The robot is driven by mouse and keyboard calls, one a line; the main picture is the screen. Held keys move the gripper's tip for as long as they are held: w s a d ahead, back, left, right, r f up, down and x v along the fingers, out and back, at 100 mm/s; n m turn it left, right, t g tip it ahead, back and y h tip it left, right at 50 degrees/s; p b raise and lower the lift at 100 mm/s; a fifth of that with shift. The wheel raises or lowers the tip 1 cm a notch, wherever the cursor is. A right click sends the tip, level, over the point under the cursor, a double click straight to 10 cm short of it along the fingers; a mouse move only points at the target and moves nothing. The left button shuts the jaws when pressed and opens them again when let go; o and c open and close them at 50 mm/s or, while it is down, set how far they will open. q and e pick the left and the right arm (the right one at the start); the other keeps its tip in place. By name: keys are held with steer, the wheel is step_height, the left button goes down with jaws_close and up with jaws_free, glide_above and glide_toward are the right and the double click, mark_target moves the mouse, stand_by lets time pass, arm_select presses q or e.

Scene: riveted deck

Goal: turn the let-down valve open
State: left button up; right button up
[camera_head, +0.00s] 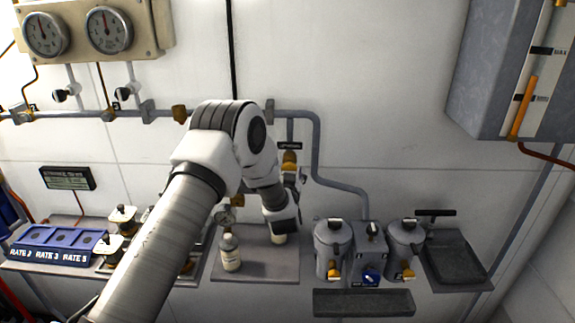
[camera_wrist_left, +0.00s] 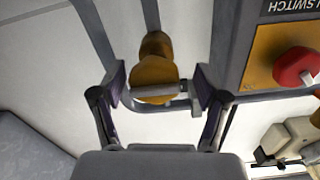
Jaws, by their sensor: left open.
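The let-down valve is a brass-coloured body (camera_head: 289,158) on a short pipe under a small dark label in the head view. In the left wrist view the brass valve (camera_wrist_left: 153,72) fills the middle, with a short grey lever or stem across it. My left gripper (camera_head: 291,178) is just below the valve in the head view, partly hidden by my own wrist. In the left wrist view my left gripper (camera_wrist_left: 159,90) is open, one finger on each side of the valve. I cannot tell whether either finger touches it. My right gripper is not in view.
A grey pipe (camera_head: 338,184) bends down right of the valve to two lidded pots (camera_head: 329,252). A small bottle (camera_head: 230,254) stands on the shelf below. A grey cabinet (camera_head: 500,75) hangs at upper right. A red knob (camera_wrist_left: 295,68) is beside the gripper in the wrist view.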

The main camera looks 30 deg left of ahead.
arm_select(q)
steer(key=shift+w, duration=0.25)
steer(key=shift+d, duration=0.35)
steer(key=shift+s+a, duration=0.1)
steer(key=shift+a, duration=0.15)
steer(key=c, duration=1.2)
steer(key=shift+o, duration=0.2)
